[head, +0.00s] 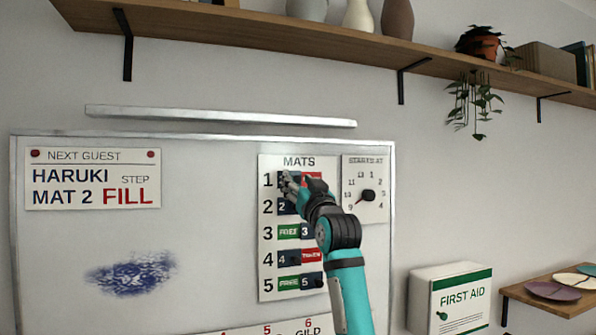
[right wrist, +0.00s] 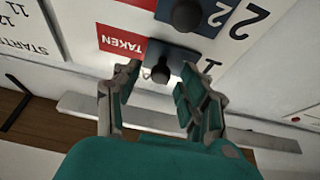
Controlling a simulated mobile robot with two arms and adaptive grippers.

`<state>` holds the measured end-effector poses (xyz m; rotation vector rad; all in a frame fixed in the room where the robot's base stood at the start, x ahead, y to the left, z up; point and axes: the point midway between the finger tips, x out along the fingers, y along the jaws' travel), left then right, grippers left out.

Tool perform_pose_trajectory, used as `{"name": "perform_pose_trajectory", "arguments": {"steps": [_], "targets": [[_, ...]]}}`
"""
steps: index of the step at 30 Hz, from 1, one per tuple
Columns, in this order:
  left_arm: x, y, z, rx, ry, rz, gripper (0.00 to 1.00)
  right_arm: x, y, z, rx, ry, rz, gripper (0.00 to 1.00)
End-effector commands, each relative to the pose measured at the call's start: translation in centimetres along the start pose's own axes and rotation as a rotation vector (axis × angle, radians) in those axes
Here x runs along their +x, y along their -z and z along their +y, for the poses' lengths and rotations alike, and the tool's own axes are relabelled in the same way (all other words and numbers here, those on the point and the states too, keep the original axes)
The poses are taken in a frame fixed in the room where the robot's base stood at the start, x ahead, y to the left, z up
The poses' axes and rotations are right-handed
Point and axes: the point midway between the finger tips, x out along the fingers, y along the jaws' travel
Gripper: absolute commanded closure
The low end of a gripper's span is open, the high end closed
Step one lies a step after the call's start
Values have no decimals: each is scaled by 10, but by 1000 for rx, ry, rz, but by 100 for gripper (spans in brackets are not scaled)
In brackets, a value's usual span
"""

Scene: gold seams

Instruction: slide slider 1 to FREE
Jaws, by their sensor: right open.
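The MATS board (head: 268,246) hangs on the whiteboard, with numbered slider rows. Slider 1 (right wrist: 155,52) is a dark blue plate with a round black knob (right wrist: 161,74). It sits at the side near the number 1, with the red TAKEN label (right wrist: 120,41) uncovered beside it. In the head view my gripper mostly hides row 1. My right gripper (head: 291,184) is open at slider 1. In the right wrist view its fingertips (right wrist: 158,82) are on either side of the knob, with gaps; contact is not visible. My left gripper is not in view.
Slider 2's knob (right wrist: 187,15) is close to slider 1. The STARTS AT dial (head: 367,195) is just right of the board. A metal ledge (head: 220,116) runs above the whiteboard, below a wooden shelf (head: 250,27). A first aid box (head: 461,297) is at lower right.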

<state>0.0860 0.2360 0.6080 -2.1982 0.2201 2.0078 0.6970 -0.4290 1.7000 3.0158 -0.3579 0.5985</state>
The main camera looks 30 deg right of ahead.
Motion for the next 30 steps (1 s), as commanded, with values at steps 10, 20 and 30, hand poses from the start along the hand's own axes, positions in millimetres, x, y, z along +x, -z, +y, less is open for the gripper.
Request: {"name": "perform_pose_trajectory", "arguments": {"steps": [10,20,30], "targets": [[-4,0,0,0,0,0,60,7,-1,0,0,0,0,58],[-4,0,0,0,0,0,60,6,-1,0,0,1,0,95],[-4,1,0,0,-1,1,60,6,-1,0,0,1,0,100]]}}
